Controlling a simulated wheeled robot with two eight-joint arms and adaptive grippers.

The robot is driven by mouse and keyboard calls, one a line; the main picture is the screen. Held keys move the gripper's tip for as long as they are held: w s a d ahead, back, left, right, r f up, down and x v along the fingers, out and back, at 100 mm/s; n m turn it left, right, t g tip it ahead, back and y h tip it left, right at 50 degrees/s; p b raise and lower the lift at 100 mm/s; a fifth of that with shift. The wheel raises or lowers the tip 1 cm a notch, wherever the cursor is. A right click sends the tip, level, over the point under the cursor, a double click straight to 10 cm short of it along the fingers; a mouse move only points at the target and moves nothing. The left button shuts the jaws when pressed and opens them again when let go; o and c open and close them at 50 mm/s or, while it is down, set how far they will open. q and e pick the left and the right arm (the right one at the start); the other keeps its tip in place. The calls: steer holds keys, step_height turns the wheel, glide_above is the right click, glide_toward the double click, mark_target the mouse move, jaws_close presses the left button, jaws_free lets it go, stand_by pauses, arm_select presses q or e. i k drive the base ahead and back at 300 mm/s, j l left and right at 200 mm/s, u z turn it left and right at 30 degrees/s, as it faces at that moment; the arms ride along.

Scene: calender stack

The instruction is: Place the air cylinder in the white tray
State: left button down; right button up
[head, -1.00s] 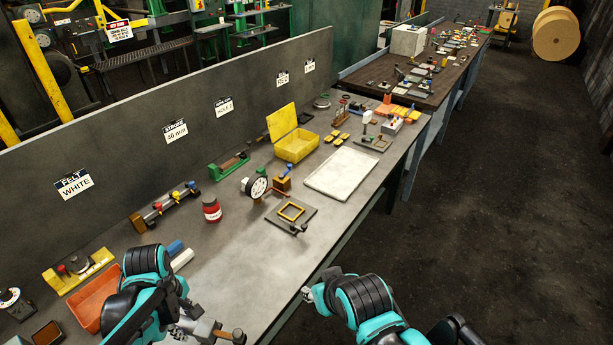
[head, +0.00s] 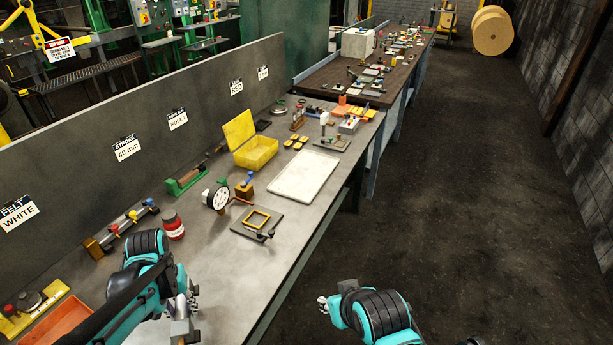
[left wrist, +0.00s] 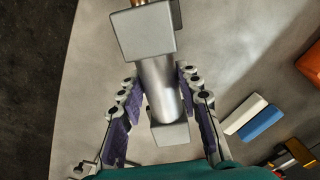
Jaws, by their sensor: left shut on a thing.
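The air cylinder (left wrist: 160,85) is a silver barrel with square grey end blocks. In the left wrist view it lies between the fingers of my left gripper (left wrist: 158,82), which is shut on it. In the head view my left gripper (head: 183,307) is at the bottom, over the near part of the bench, with a grey end of the cylinder (head: 181,329) showing below it. The white tray (head: 304,175) lies flat and empty on the bench, farther away and to the right. My right gripper (head: 324,304) is off the bench's right edge; its fingers are too small to judge.
A dial gauge (head: 216,197), a yellow frame on a dark plate (head: 257,220) and a red can (head: 172,225) stand between my left gripper and the tray. An open yellow box (head: 256,153) is left of the tray. The floor right of the bench is clear.

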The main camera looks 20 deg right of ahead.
mark_target(305, 174)
steer(key=i+l+z, duration=0.15)
steer(key=l+z, duration=0.2)
steer(key=i+l+z, duration=0.2)
steer(key=l+z, duration=0.2)
steer(key=i+l+z, duration=0.2)
steer(key=z, duration=0.15)
steer(key=i+l, duration=0.1)
steer(key=i, duration=0.35)
steer(key=i+l, duration=0.1)
steer(key=i, duration=0.4)
steer(key=u, duration=0.05)
